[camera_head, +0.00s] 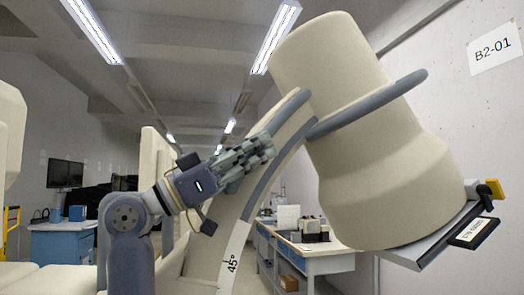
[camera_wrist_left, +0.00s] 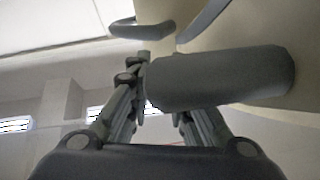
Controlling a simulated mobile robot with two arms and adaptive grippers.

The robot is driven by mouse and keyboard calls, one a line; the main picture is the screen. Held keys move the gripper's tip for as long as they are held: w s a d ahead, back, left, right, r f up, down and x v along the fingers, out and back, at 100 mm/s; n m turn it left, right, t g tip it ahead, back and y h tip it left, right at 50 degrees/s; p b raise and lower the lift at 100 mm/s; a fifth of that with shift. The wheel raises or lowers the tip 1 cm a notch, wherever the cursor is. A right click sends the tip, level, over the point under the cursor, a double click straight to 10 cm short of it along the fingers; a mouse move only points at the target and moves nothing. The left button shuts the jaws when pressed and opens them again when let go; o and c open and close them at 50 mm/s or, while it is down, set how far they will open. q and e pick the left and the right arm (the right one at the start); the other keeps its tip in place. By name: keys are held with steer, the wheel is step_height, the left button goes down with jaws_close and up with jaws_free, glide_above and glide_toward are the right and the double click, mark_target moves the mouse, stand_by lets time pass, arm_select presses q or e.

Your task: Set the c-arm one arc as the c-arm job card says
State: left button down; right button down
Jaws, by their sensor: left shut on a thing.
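The c-arm one arc (camera_head: 213,240) is a cream curved band with grey edges. It rises from the lower middle to the large cream drum-shaped head (camera_head: 360,120), which leans to the right. A "45°" mark (camera_head: 232,262) shows on a pale strip low on the arc. My left gripper (camera_head: 255,155) is at the arc's upper part, left of the head. In the left wrist view its fingers are shut on a thick grey bar handle (camera_wrist_left: 220,78); the far finger's contact is partly hidden. A curved grey rail (camera_head: 370,105) runs around the head. My right gripper is not in view.
A grey plate with a yellow end piece (camera_head: 495,188) and a dark labelled tag (camera_head: 473,232) sticks out under the head. Desks with drawers (camera_head: 310,260) stand behind. A blue bench (camera_head: 62,240) is at left. A "B2-01" sign (camera_head: 494,49) hangs on the right wall.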

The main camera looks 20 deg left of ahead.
arm_select(q)
steer(key=shift+s+a+f, duration=0.1)
steer(key=shift+f, duration=0.25)
steer(key=c, duration=1.5)
jaws_free()
steer(key=shift+o, duration=0.2)
steer(key=shift+a+r, duration=0.1)
steer(key=shift+a, duration=0.05)
steer(key=shift+r, duration=0.15)
steer(key=shift+r, duration=4.8)
